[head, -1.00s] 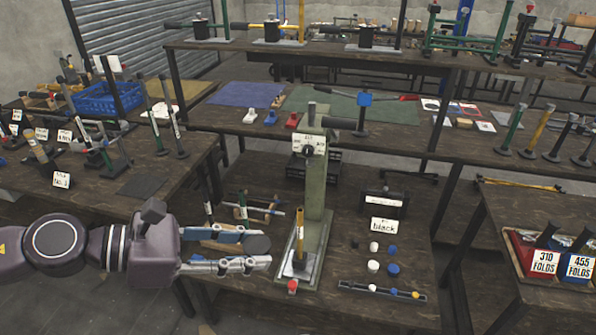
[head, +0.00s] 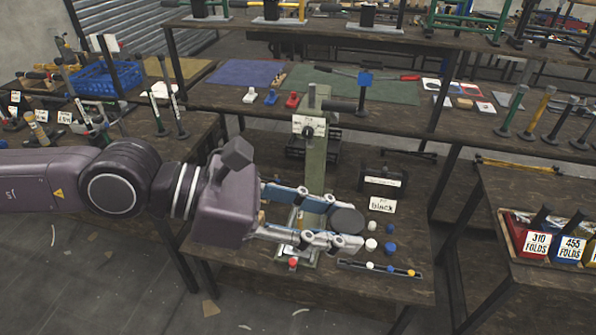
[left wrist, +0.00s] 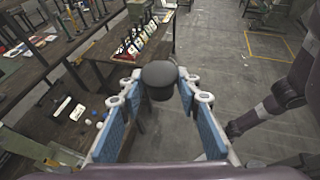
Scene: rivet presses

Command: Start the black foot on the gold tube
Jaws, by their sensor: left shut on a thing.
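My left gripper (head: 345,222) is shut on the black foot (head: 347,220), a dark round cap held at the fingertips above the lower table. In the left wrist view the black foot (left wrist: 159,75) sits between the two blue-padded fingers. The green press (head: 316,160) stands behind the gripper. The gold tube stands upright at the press base; my fingers cover most of it, and only a little shows between them (head: 299,221). The foot is to the right of the tube and apart from it.
A "black" card (head: 382,206) stands right of the press. White and blue caps (head: 371,244) lie near the foot, and a narrow strip with small pieces (head: 378,268) lies at the table's front. A red knob (head: 292,263) is at the press's front.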

